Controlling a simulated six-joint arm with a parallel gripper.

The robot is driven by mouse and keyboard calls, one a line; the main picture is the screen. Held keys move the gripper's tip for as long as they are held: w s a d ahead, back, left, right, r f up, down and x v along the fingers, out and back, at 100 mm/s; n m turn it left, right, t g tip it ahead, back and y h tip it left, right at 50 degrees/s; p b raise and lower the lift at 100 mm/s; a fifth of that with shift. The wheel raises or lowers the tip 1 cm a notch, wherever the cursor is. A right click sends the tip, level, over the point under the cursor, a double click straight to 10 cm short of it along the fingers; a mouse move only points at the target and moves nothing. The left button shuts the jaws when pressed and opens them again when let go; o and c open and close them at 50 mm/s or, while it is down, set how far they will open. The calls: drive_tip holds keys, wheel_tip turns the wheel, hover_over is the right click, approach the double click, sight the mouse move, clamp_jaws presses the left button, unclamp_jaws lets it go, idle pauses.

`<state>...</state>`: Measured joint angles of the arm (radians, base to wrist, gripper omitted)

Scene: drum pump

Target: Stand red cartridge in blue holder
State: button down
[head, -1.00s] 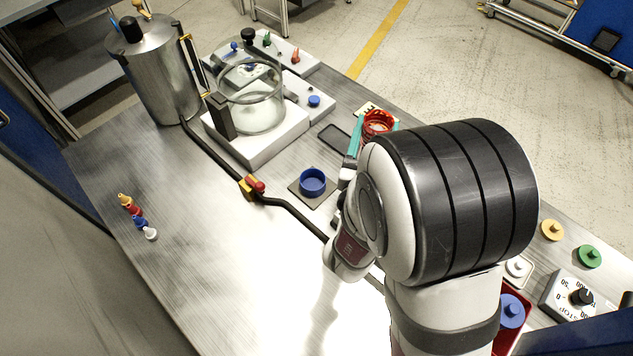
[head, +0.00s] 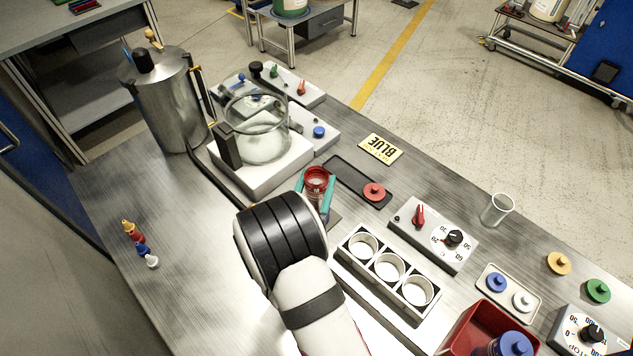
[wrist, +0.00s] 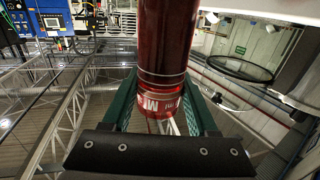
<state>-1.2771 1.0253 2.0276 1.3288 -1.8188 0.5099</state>
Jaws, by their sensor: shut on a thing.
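The red cartridge (head: 317,177) shows its open round top in the head view. My gripper (head: 314,194) is shut on it, with one teal finger on each side. In the wrist view the red cartridge (wrist: 166,40) stands between the teal fingers (wrist: 165,110), a band with white lettering near its lower end in the picture.
A glass vessel on a white base (head: 258,160) stands close on the left. A black tray (head: 345,172) with a red knobbed disc lies just right. A white three-hole rack (head: 388,272) and a dial box (head: 433,235) are nearer right.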

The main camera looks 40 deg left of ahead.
drive_tip(key=shift+f, duration=0.15)
drive_tip(key=shift+c, duration=0.9)
unclamp_jaws()
